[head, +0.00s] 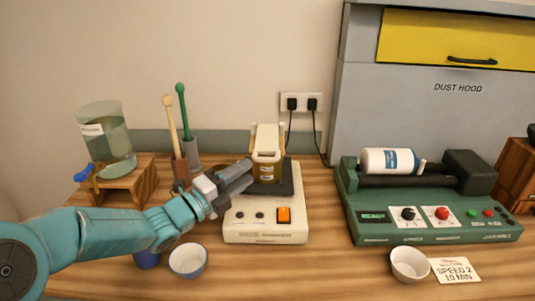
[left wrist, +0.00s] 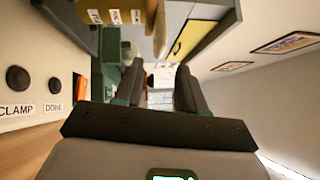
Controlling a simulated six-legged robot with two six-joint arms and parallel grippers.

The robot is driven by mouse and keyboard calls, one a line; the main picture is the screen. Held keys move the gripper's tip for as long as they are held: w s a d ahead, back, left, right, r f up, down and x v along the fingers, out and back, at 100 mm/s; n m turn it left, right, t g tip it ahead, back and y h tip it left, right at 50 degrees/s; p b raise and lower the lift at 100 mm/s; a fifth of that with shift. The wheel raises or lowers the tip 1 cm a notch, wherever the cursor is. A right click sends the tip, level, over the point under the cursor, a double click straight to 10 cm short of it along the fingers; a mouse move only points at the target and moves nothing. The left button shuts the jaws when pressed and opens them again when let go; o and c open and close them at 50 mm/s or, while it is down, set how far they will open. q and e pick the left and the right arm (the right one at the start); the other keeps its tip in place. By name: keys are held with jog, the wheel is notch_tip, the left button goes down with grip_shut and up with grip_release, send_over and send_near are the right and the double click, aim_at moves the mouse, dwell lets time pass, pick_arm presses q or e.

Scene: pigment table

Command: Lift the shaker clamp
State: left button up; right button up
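The shaker (head: 264,228) is a cream box with dark knobs and an orange switch. Its cream clamp (head: 267,141) sits over an amber jar (head: 267,174) on the dark platform. My left gripper (head: 249,172) is just left of the jar and below the clamp's top, pointing right. In the left wrist view its two dark fingers (left wrist: 157,90) stand apart with nothing held between them. The labelled jar (left wrist: 112,12) shows at the top of that view, beside the fingers. Whether a finger touches the clamp is unclear. My right gripper is not in view.
A green roller machine (head: 430,234) with a white bottle (head: 388,161) stands at right. A white bowl (head: 410,264) and a card (head: 456,270) lie in front. A blue-white bowl (head: 188,260) is below my left arm. A water jar (head: 106,140) and brush holder (head: 190,152) stand at left.

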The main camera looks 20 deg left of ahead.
aim_at(267, 159)
pick_arm(q)
jog(key=p+x, duration=0.1)
jog(key=x, duration=0.7)
jog(key=shift+w+d+p, duration=0.1)
jog(key=shift+p, duration=0.25)
